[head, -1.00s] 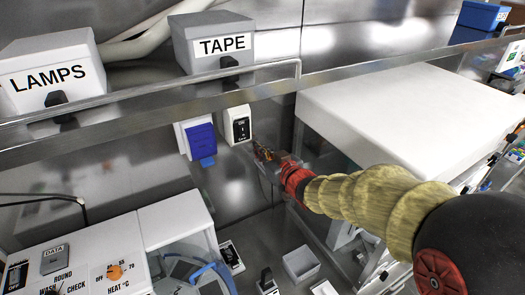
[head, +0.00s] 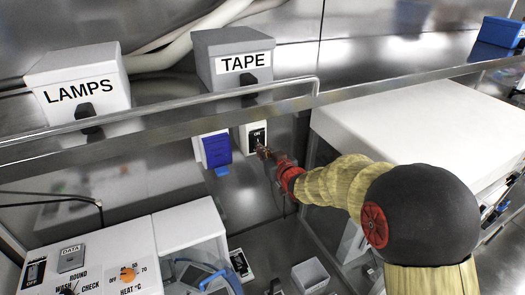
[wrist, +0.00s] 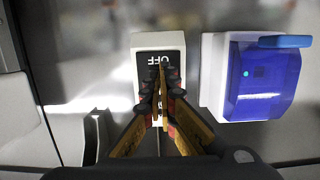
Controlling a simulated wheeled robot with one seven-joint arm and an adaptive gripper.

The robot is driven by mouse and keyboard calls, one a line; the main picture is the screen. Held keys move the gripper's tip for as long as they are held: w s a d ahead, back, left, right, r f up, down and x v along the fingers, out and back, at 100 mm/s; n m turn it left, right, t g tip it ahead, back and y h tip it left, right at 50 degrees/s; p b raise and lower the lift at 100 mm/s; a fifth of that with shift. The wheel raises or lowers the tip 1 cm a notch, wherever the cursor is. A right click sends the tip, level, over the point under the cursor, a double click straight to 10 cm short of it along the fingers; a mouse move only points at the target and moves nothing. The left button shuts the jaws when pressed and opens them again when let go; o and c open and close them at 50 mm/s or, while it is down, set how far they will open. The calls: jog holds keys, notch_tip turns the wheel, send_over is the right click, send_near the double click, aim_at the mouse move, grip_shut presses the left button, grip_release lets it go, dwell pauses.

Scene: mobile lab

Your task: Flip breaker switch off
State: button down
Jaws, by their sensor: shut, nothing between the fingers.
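The breaker switch is a white box with a black face (head: 258,131), mounted on the metal back wall below the shelf rail. It also shows in the wrist view (wrist: 146,41), upside down, with the word OFF on its black face. My gripper (head: 263,150) is shut and empty, with its fingertips at the lower part of the black face. In the wrist view my gripper (wrist: 161,70) covers most of the face below the word OFF. The lever is hidden behind the fingers. I cannot tell whether the tips touch it.
A box with a blue cover (head: 216,149) is beside the breaker on the wall. Above is a metal rail (head: 180,118), with LAMPS (head: 80,90) and TAPE (head: 236,68) boxes behind it. A white cabinet (head: 400,120) stands to the right.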

jog(key=b, duration=0.3)
jog(key=f+t+b, duration=0.1)
jog(key=b, duration=0.2)
jog(key=shift+w+a+y, duration=0.1)
jog(key=shift+w+y, duration=0.2)
jog(key=t+b, duration=0.2)
jog(key=b, duration=0.8)
jog(key=shift+w+a+y, duration=0.1)
jog(key=shift+w+y, duration=0.05)
jog(key=shift+y, duration=0.25)
jog(key=shift+r+p, duration=0.25)
jog(key=shift+p, duration=0.2)
jog(key=shift+f, duration=0.1)
